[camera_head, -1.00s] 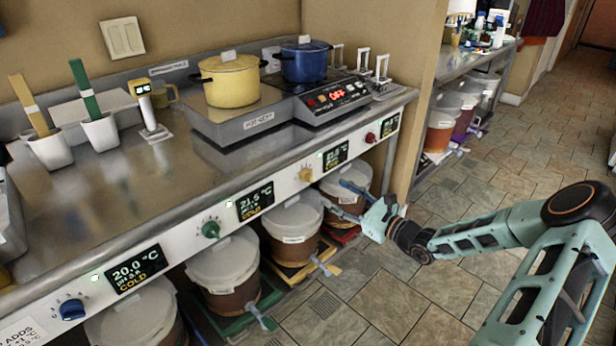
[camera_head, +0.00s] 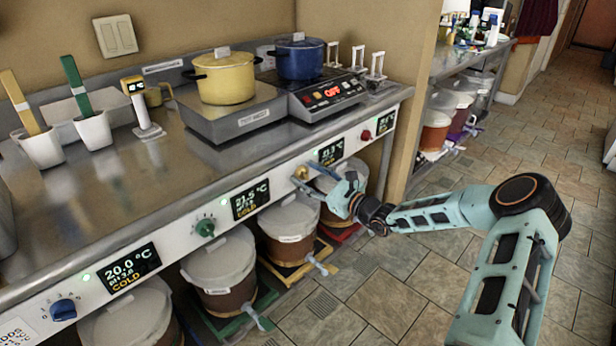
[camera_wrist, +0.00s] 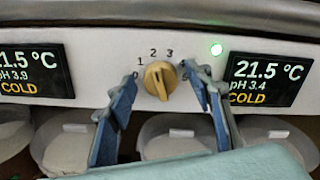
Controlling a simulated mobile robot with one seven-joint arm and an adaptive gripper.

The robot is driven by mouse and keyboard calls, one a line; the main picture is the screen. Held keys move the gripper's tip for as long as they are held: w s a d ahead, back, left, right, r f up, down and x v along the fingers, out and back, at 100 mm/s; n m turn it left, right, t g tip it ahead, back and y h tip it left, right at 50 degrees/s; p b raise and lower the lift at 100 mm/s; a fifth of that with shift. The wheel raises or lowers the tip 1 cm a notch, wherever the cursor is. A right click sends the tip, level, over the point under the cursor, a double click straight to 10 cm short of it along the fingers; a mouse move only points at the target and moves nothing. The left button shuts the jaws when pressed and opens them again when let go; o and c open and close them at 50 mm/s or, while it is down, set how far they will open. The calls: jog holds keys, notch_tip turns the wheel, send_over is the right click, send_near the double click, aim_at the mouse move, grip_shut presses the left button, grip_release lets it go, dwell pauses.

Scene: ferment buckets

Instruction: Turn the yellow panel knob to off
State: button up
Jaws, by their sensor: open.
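The yellow panel knob (camera_wrist: 160,81) is on the white front panel, between two display screens, in the wrist view. In the head view the yellow knob (camera_head: 301,173) shows beside my fingertips. My gripper (camera_wrist: 157,80) is open, with one blue finger on each side of the knob. I cannot tell whether either finger touches it. My gripper (camera_head: 312,178) reaches the panel from the right in the head view.
A green knob (camera_head: 205,228), a blue knob (camera_head: 63,309) and a red knob (camera_head: 366,135) share the panel. Lidded buckets (camera_head: 291,220) stand under the counter. A yellow pot (camera_head: 224,78) and a blue pot (camera_head: 300,59) stand on top. The floor at right is free.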

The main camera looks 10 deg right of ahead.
jog(key=c, duration=1.1)
jog(key=shift+c, duration=0.2)
jog(key=shift+n, duration=0.4)
jog(key=n, duration=0.2)
jog(key=shift+a+f+n, duration=0.1)
jog(key=shift+n, duration=0.3)
jog(key=n+b, duration=0.2)
jog(key=n, duration=0.1)
jog(key=shift+s+f+n, duration=0.1)
jog(key=shift+f+n, duration=0.05)
jog(key=shift+n, duration=0.25)
jog(key=n+b, duration=0.4)
jog(key=n, duration=0.1)
jog(key=shift+f+b, duration=0.15)
jog(key=shift+b, duration=0.15)
jog(key=shift+n+b, duration=1)
jog(key=shift+b, duration=0.1)
jog(key=shift+r, duration=0.2)
